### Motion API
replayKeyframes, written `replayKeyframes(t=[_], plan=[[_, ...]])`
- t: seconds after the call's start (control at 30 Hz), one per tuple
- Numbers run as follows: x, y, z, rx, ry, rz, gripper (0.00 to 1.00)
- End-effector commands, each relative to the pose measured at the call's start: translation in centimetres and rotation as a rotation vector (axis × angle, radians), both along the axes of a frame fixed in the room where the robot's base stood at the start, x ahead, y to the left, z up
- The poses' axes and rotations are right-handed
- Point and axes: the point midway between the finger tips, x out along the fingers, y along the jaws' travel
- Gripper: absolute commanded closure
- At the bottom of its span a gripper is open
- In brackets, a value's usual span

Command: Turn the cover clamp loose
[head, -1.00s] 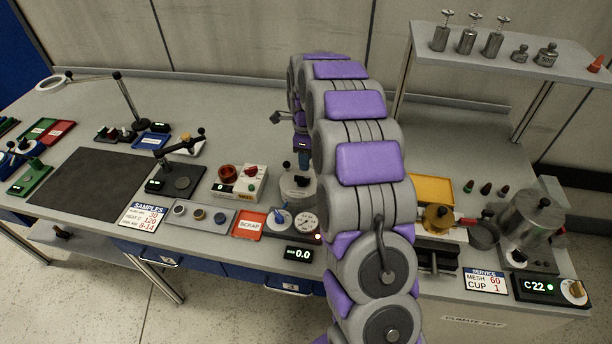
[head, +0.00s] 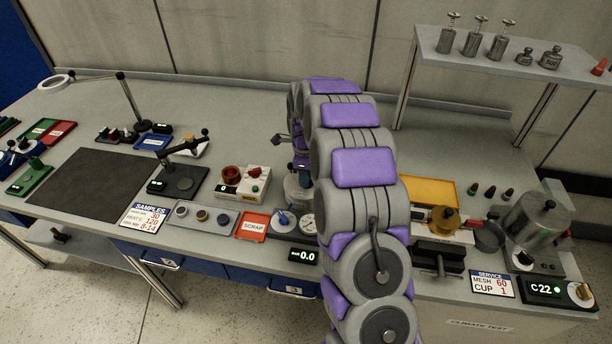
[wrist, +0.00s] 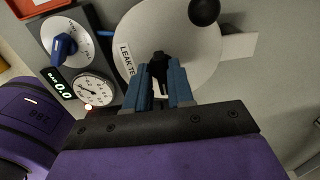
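In the wrist view, the round pale leak test cover (wrist: 188,45) lies below my gripper, with a black ball knob (wrist: 203,11) on its far side. A small black piece, which looks like the cover clamp (wrist: 160,62), stands at the near side of the cover. My gripper (wrist: 161,68) has one blue finger on each side of this black piece. The fingers are apart, but I cannot tell whether they press on it. In the head view, the pot (head: 296,190) is partly hidden behind my arm, and the clamp cannot be made out.
Left of the cover are a blue-handled dial (wrist: 66,46), a round gauge (wrist: 93,90) and a readout of 0.0 (wrist: 60,84). A red scrap tray (head: 252,226) and a box with a red knob (head: 253,178) stand near. A vise (head: 438,256) is on the right.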

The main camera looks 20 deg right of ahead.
Motion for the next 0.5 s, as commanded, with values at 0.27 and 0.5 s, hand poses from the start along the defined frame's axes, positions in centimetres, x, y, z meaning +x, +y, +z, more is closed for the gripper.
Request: replayKeyframes(t=[0.27, 0.5], plan=[[-0.09, -0.41, -0.09, 0.005, 0.002, 0.000, 1.00], [-0.11, -0.43, -0.12, 0.002, 0.003, -0.001, 1.00]])
